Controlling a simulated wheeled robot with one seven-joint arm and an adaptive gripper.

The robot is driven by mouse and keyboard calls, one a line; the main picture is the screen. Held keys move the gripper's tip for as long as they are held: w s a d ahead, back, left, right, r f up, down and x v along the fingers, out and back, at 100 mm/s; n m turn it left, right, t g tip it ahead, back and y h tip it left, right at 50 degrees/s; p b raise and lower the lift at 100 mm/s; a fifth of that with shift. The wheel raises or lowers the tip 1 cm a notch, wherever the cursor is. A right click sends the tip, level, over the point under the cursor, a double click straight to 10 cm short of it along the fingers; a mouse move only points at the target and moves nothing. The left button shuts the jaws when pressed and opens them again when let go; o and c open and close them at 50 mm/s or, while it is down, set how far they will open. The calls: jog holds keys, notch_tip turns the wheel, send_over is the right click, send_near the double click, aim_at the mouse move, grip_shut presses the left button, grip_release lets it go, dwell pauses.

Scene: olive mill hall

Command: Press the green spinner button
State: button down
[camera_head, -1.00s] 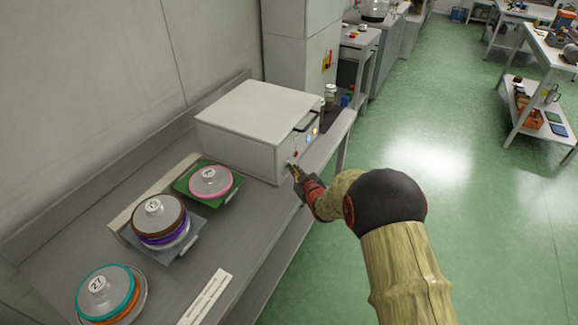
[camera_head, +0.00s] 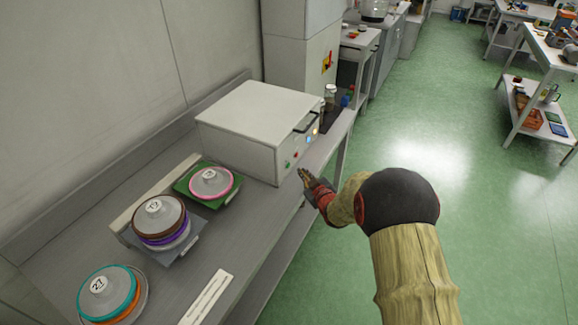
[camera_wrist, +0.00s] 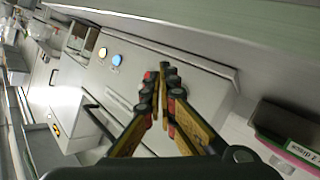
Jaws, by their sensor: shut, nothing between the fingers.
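The white box (camera_head: 248,125) stands on the grey bench with a row of buttons on its front face. In the head view, the green button (camera_head: 287,164) is at the near end of the row, beside a red button (camera_head: 295,154). My gripper (camera_head: 302,173) is shut and empty, its fingertips just right of and below the green button, apart from the panel. In the wrist view the shut fingers (camera_wrist: 163,70) point at the panel. A red button (camera_wrist: 148,75) shows partly beside them. The green button cannot be made out there, probably hidden by the fingers.
Further along the panel are a blue button (camera_head: 309,138) and a yellow lamp or button (camera_head: 315,131), below a dark handle (camera_head: 305,122).

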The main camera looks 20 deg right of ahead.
jog(key=shift+s+d, duration=0.85)
jog(key=shift+s, duration=0.25)
jog(key=s+d+f+m+g+h, duration=0.1)
jog(key=s+d+f+m+g, duration=0.1)
jog(key=s+f+g, duration=0.5)
jog(key=s+a+m+g, duration=0.1)
jog(key=s+m+g, duration=0.15)
jog(key=s, duration=0.55)
jog(key=s+a+r, duration=0.7)
jog(key=r, duration=0.3)
jog(key=s+a+r+y, duration=0.1)
jog(key=s+a+r, duration=0.6)
jog(key=r, duration=0.3)
jog(key=s+a+r+y, duration=0.1)
jog(key=s+a+r, duration=0.6)
jog(key=r, duration=0.3)
jog(key=shift+a, duration=0.2)
